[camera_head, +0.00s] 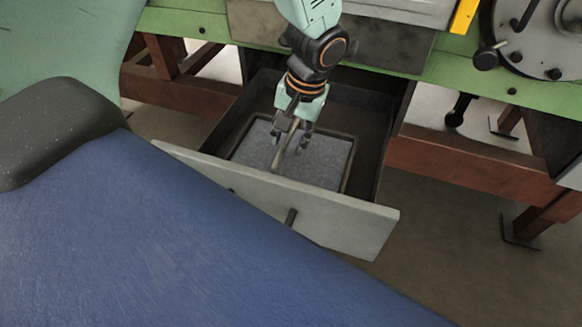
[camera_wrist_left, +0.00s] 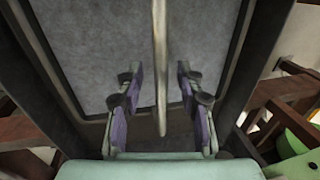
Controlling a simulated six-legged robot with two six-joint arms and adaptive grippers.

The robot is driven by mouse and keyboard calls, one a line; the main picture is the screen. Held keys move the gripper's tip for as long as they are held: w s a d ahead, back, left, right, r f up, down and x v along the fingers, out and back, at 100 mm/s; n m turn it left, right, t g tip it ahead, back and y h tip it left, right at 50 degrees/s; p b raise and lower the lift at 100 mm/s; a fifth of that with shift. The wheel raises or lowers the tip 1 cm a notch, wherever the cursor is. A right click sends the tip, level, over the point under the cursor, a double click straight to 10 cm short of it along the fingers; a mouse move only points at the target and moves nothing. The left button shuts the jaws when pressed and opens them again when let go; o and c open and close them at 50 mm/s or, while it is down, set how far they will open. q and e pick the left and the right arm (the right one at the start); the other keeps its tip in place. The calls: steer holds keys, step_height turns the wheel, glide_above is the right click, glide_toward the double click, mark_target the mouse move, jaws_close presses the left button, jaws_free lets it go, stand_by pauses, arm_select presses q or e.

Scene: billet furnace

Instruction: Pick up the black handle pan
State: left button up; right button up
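A rectangular pan with a dark rim (camera_head: 351,168) and a speckled grey inside lies in an open drawer in the head view. Its rim also shows in the left wrist view (camera_wrist_left: 238,62). A thin rod-like handle (camera_head: 281,156) stands out over the pan; in the left wrist view the handle (camera_wrist_left: 160,50) looks pale grey-brown. My left gripper (camera_head: 290,143) is over the pan, pointing down. In the left wrist view its fingers (camera_wrist_left: 160,92) are apart, one on each side of the handle, with gaps on both sides. My right gripper is not in view.
The drawer's grey front panel (camera_head: 320,215) stands in front of the pan. Green machine bodywork (camera_head: 480,75) and a reddish-brown beam (camera_head: 470,165) flank the drawer. A large blue surface (camera_head: 130,240) fills the lower left. Bare floor (camera_head: 450,240) shows at right.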

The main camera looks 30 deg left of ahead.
arm_select(q)
steer(key=shift+s+r, duration=0.2)
steer(key=shift+r, duration=0.05)
steer(key=shift+c, duration=0.4)
steer(key=shift+w+f, duration=0.15)
steer(key=shift+w, duration=0.05)
steer(key=c, duration=0.6)
steer(key=shift+s, duration=0.1)
jaws_close()
